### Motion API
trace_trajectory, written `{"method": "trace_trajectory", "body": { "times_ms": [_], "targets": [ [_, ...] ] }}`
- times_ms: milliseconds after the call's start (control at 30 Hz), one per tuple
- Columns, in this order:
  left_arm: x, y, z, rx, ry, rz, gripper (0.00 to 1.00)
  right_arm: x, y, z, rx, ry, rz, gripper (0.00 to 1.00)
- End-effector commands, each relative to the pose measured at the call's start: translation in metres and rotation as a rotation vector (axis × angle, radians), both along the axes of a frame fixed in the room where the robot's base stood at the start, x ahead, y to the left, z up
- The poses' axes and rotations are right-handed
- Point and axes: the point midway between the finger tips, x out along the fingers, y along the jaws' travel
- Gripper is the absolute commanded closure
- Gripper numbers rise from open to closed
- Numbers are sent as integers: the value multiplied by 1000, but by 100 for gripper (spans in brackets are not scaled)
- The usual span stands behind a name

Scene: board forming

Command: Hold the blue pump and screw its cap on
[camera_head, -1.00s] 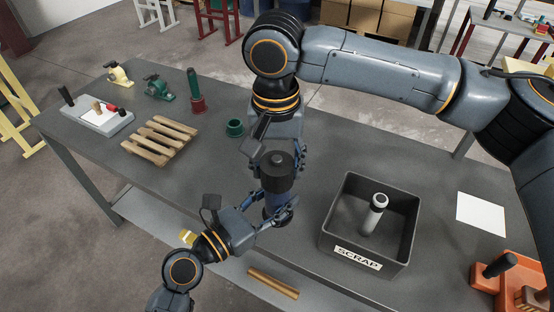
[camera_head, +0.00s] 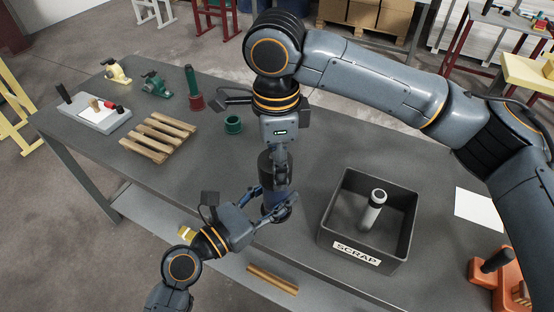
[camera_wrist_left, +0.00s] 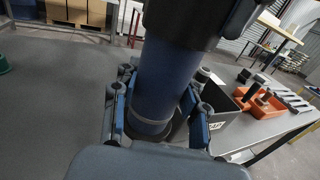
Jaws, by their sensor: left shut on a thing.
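The blue pump (camera_head: 275,199) stands upright above the table's front part. My left gripper (camera_head: 276,212) is shut around its lower body. The pump's blue barrel (camera_wrist_left: 165,82) also fills the middle of the left wrist view between the fingers. A dark cap (camera_head: 265,168) sits at the pump's top; I cannot tell how tightly it is seated. My right gripper (camera_head: 281,165) points down over the cap, one finger in front of it. The other finger is hidden, so its grip is unclear.
A grey scrap bin (camera_head: 340,232) with a grey cylinder (camera_head: 374,210) inside stands to the right. A white sheet (camera_head: 478,208) lies far right.

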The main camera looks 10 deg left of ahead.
Motion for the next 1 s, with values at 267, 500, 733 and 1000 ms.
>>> {"method": "trace_trajectory", "body": {
  "times_ms": [267, 500, 733, 1000],
  "targets": [
    [-1, -1, 2, 1, -5, -4, 100, 1, 1, 1, 5, -4, -94, 77],
    [-1, -2, 2, 1, -5, -4, 100, 1, 1, 1, 4, -4, -92, 27],
    [0, -1, 2, 0, -5, -2, 100, 0, 0, 1, 3, -2, -91, 23],
    [0, -1, 3, -2, -5, -1, 100, 0, 1, 12, 3, -3, -90, 23]
  ]
}}
